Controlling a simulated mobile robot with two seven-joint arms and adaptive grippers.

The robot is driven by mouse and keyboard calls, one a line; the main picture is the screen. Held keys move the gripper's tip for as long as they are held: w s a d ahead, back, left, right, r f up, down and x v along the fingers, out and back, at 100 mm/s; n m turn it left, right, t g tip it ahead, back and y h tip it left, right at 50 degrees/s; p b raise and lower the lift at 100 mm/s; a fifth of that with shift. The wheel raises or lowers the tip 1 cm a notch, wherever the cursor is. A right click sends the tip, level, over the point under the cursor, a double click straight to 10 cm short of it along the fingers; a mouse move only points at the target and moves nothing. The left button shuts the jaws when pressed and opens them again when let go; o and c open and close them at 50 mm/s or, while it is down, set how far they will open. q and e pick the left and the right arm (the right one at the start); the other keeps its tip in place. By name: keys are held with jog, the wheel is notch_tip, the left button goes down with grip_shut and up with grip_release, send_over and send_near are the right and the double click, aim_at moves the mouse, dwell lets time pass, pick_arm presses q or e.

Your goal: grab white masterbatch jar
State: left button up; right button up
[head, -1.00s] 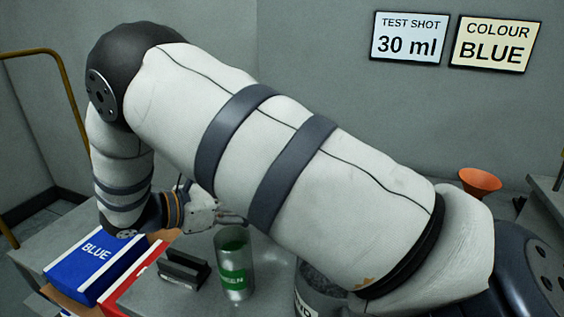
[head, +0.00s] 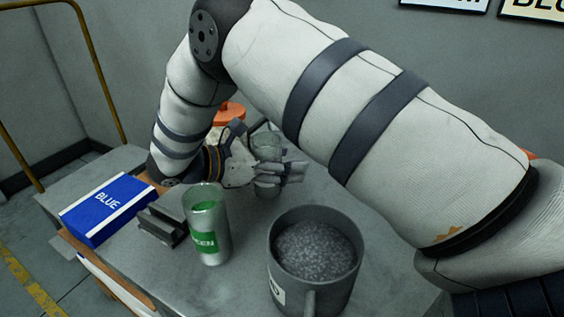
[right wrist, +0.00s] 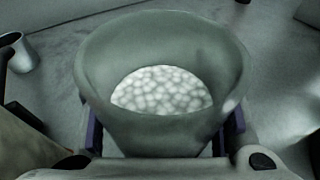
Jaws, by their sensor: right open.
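The white masterbatch jar (right wrist: 160,130) fills the middle of the right wrist view. It is a translucent, wide-mouthed jar with white pellets inside, seen from above. My right gripper (right wrist: 165,137) has its fingers on both sides of it, open; whether they touch the jar I cannot tell. In the head view the jar (head: 266,142) is partly hidden behind my right gripper (head: 275,175), which is low over the table. My left gripper is not in view.
A clear jar with a green label (head: 206,228) stands nearer on the table (head: 180,280). A mug of grey granules (head: 315,262) is at front right. A dark metal block (head: 163,220) and a blue box (head: 106,209) lie left. Something orange (head: 230,112) shows behind my arm.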

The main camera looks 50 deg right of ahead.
jog(key=shift+w+a+r, duration=0.15)
jog(key=shift+a, duration=0.05)
jog(key=shift+c, duration=0.3)
grip_shut()
